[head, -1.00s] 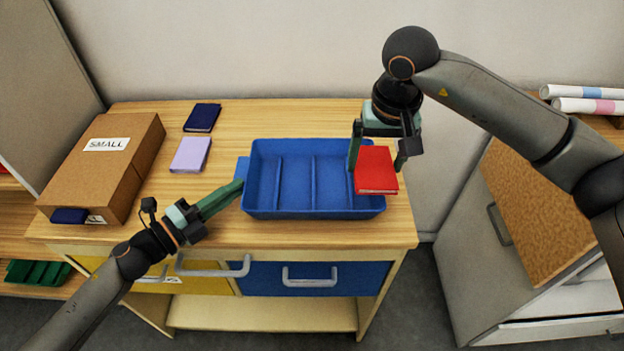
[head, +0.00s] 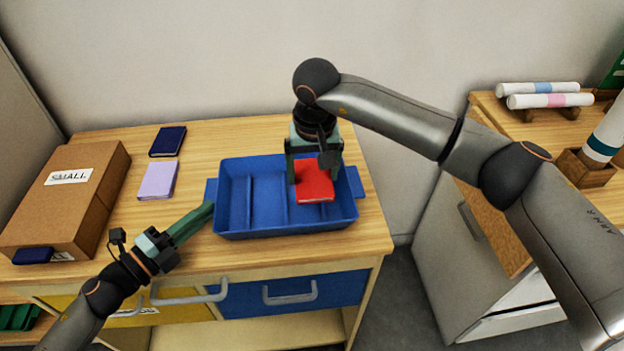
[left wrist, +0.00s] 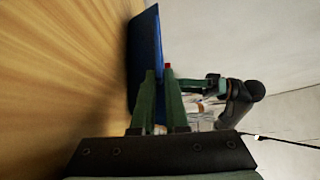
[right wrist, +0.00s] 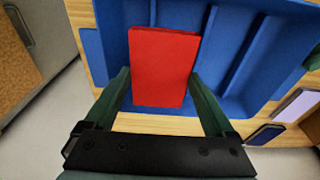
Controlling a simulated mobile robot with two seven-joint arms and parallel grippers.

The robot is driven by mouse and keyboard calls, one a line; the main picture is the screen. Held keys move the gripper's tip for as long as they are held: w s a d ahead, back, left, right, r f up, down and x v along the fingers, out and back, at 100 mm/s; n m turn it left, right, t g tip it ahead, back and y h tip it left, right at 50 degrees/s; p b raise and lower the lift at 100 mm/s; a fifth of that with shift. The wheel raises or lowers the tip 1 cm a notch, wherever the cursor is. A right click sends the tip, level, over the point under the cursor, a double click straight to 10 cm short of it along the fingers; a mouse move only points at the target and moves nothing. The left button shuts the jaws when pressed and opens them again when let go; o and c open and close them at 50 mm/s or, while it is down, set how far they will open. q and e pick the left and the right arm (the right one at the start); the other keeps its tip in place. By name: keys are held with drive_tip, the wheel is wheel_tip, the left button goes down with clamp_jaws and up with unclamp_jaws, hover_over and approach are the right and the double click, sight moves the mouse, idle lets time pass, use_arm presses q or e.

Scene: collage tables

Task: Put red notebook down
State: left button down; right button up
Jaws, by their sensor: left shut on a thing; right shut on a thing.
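The red notebook (head: 315,181) is between the fingers of my right gripper (head: 314,172), which is shut on it. It is over or inside the right part of the blue divided tray (head: 285,229); I cannot tell whether it touches the tray floor. In the right wrist view the notebook (right wrist: 163,66) stands out red between both fingers, in front of the tray. My left gripper (head: 207,208) is shut on the tray's left end, about at its handle. In the left wrist view the fingers (left wrist: 158,72) meet the tray's blue wall (left wrist: 146,45).
A cardboard box marked SMALL (head: 65,200) stands at the table's left. A lilac notebook (head: 158,181) and a navy notebook (head: 167,141) lie between it and the tray. At right, a lower cabinet (head: 440,215) stands beyond a gap, and rolled papers (head: 545,100) lie behind.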

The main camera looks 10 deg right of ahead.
sight(313, 179)
use_arm(q)
drive_tip(key=shift+f, duration=0.2)
use_arm(e)
drive_tip(key=shift+f, duration=1.25)
drive_tip(key=shift+f, duration=0.4)
drive_tip(key=shift+f, duration=0.1)
drive_tip(key=o, duration=1.1)
drive_tip(key=shift+f, duration=0.1)
wheel_tip(313, 179, up, 13)
drive_tip(key=s, duration=0.2)
use_arm(q)
drive_tip(key=c, duration=0.8)
unclamp_jaws()
drive_tip(key=shift+r, duration=0.15)
drive_tip(key=shift+c, duration=0.2)
use_arm(e)
drive_tip(key=shift+w, duration=0.1)
